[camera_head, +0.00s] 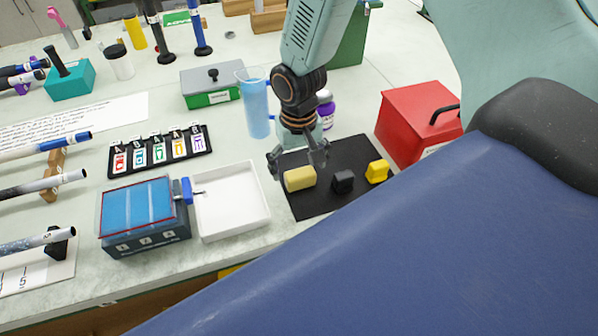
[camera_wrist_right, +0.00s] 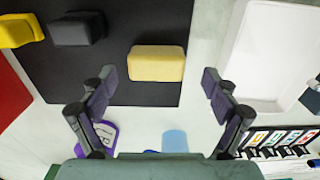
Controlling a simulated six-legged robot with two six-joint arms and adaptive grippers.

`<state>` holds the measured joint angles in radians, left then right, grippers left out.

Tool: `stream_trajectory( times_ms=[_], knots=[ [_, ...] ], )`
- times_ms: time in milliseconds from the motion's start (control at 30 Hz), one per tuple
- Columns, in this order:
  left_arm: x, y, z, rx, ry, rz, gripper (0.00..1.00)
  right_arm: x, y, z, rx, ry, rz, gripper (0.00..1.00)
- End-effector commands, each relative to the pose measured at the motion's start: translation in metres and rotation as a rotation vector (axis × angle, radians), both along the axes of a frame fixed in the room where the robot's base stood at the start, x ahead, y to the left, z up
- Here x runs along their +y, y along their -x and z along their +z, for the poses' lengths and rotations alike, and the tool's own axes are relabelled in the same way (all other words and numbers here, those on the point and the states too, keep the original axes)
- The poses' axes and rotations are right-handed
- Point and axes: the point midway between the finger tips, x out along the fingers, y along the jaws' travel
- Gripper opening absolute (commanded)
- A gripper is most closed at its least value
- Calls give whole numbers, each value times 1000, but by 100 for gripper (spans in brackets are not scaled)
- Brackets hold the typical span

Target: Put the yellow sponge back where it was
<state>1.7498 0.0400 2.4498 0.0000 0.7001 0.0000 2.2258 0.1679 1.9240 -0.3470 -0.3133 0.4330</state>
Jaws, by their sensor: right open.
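The yellow sponge (camera_head: 300,179) is a pale yellow block lying on the black mat (camera_head: 313,207), near the mat's left edge. It also shows in the right wrist view (camera_wrist_right: 157,64), on the mat and ahead of the fingers. My right gripper (camera_head: 297,163) is open, with its fingers above and behind the sponge in the head view. In the right wrist view its two fingertips (camera_wrist_right: 158,84) are spread wide with nothing between them, and the sponge is apart from them. My left gripper is not in view.
A black block (camera_head: 343,181) and a bright yellow block (camera_head: 377,171) sit on the mat. A white tray (camera_head: 233,228) stands left of it, a red box (camera_head: 411,120) right. Behind are a blue cylinder (camera_head: 257,110) and a purple-labelled bottle (camera_head: 327,112).

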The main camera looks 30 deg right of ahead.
Motion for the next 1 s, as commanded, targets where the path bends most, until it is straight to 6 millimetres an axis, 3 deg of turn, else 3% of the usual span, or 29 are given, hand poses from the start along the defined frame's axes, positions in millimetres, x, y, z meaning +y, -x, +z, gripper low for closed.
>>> stream_trajectory(
  times_ms=[33, 200, 400, 633, 1000],
  knots=[
    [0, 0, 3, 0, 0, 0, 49, 0, -1, 14, -4, -1, 0, 88],
    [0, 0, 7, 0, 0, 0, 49, 0, -1, 49, -3, -1, -2, 88],
    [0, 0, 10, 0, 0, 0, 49, 0, 0, 77, -1, -1, -1, 88],
    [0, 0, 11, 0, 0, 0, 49, 0, 0, 87, 1, 0, 0, 88],
    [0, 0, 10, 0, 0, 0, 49, 0, 0, 82, 2, 0, -1, 88]
  ],
)
